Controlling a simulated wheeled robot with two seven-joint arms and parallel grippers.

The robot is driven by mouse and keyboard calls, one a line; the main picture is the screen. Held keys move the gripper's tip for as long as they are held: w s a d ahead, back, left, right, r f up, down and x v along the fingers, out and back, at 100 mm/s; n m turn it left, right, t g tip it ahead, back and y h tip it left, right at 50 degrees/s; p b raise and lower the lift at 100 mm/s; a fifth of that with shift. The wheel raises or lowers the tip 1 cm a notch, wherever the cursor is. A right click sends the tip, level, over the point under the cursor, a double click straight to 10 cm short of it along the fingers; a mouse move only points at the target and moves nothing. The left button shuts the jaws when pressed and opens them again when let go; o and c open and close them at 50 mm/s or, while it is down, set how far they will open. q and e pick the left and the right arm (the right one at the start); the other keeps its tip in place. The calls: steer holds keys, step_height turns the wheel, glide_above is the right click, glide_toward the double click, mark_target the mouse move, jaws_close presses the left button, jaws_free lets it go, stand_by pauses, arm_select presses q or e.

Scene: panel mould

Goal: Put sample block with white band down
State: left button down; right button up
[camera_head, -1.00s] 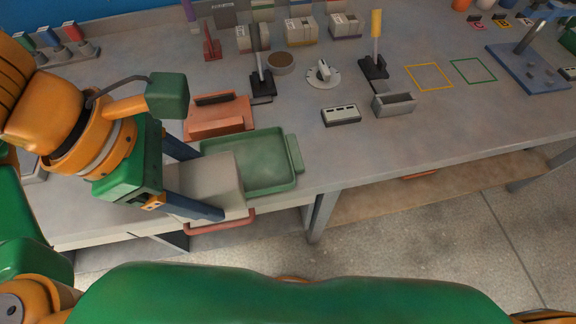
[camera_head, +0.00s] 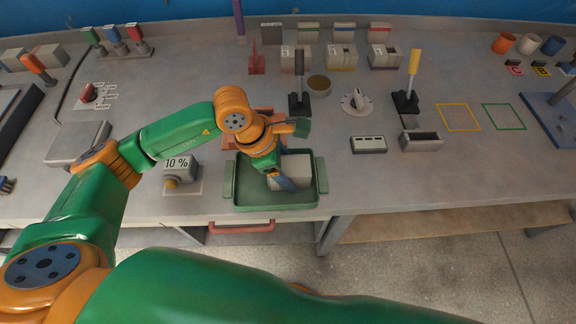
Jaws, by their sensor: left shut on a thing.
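My left gripper (camera_head: 284,175) is shut on a pale grey sample block (camera_head: 297,170). It holds the block within the outline of the green tray (camera_head: 245,192), toward the tray's right side. One dark blue finger lies along the block's near left side; the other finger is mostly hidden by the wrist. I cannot tell whether the block touches the tray floor, and no white band can be made out on it. My right gripper is not in view.
A salmon-coloured holder (camera_head: 233,138) stands behind the tray, partly covered by my arm. A 10 % dial box (camera_head: 177,170) is left of the tray. The front table edge is close.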

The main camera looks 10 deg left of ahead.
arm_select(q)
steer(key=shift+f, duration=0.15)
steer(key=shift+c, duration=2.3)
jaws_free()
steer(key=shift+d+b, duration=0.1)
steer(key=shift+b, duration=0.2)
steer(key=o, duration=0.4)
steer(key=shift+r, duration=0.4)
steer(key=b+v, duration=0.1)
steer(key=v, duration=1)
steer(key=shift+s+r+b, duration=0.15)
steer(key=shift+r+b, duration=0.15)
